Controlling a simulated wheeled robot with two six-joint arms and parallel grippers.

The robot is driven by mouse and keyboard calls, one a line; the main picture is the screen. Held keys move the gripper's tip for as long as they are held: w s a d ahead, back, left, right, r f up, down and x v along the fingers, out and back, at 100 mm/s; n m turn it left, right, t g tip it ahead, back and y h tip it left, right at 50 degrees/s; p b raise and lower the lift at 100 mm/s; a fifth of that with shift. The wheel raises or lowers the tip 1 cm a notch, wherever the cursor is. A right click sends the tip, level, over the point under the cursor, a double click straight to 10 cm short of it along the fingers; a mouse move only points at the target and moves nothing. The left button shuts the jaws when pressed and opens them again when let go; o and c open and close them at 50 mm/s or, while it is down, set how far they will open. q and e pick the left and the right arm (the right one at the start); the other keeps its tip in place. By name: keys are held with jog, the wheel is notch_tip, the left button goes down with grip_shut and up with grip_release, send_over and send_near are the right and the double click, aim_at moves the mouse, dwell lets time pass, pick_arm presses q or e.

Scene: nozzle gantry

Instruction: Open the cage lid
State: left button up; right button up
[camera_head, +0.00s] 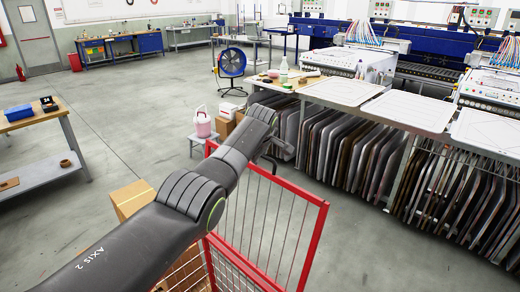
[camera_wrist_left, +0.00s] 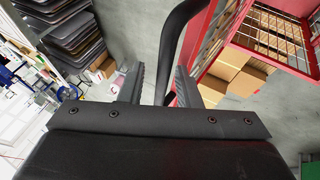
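The cage lid (camera_head: 316,240) is a red frame with thin bars, standing steeply raised above the mesh cage, whose cardboard boxes show at the lower left. My left arm reaches across it, and my left gripper (camera_head: 283,150) is at the lid's far upper edge, small and partly hidden by the wrist. In the left wrist view, the two fingers of the left gripper (camera_wrist_left: 158,88) stand apart. A curved dark bar (camera_wrist_left: 174,45) passes between them, closer to the right finger, with a gap on the left. The red frame (camera_wrist_left: 200,45) is just right. My right gripper is not in view.
Behind the lid stand a rack of dark panels (camera_head: 350,150) and a bench with white boards (camera_head: 345,92). A pink-and-white jug (camera_head: 203,125) sits on a small stool, near cardboard boxes (camera_head: 225,127). Open floor lies left and right of the cage.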

pick_arm(q)
jog(key=shift+v, duration=0.75)
jog(key=b+v, duration=0.5)
jog(key=v, duration=1.1)
jog(key=shift+w, duration=0.1)
